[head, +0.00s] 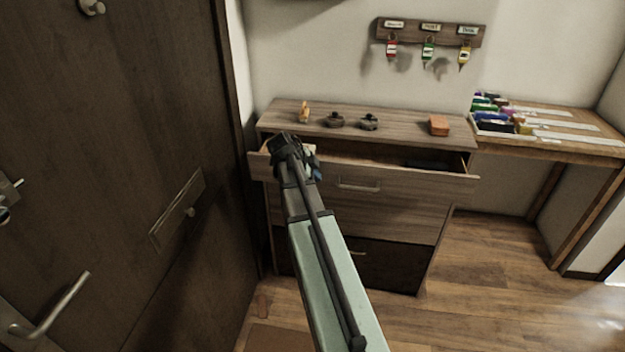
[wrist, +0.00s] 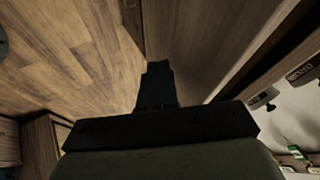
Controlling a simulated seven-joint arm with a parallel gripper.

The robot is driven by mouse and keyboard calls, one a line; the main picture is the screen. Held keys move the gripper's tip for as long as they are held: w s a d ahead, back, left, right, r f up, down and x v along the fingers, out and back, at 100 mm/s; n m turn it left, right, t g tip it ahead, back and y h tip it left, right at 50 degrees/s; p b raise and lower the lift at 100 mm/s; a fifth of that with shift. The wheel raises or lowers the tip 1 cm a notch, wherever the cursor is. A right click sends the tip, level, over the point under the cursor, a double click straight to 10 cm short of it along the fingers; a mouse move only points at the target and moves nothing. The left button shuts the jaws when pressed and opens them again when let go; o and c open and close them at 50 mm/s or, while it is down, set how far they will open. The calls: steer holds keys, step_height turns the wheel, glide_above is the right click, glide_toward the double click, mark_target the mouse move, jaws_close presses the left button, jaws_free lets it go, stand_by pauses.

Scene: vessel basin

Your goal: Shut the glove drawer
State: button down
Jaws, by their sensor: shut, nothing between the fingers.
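The glove drawer (head: 400,184) is the top drawer of a wooden chest (head: 375,122) and stands pulled out, with a metal handle on its front. A dark item (head: 425,165) lies inside it on the right. My gripper (head: 290,143) is at the left part of this drawer, over or near its front edge; my arm hides that part, so I cannot tell whether it touches. In the wrist view my gripper (wrist: 157,85) shows as dark shut fingers with nothing between them, beside a wooden surface.
Small items, including an orange block (head: 439,125), stand on the chest top. Lower drawers are shut. A dark door (head: 110,150) is close on the left. A key rack (head: 430,32) hangs above. A side table (head: 560,140) stands right. The floor at right is clear.

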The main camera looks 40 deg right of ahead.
steer(key=shift+w+d, duration=0.2)
steer(key=shift+d, duration=0.05)
steer(key=w+d, duration=0.8)
steer(key=shift+w+d, duration=0.15)
steer(key=shift+w, duration=0.05)
steer(key=shift+s, duration=0.1)
steer(key=s+a, duration=0.3)
steer(key=v, duration=1)
steer(key=shift+w, duration=0.1)
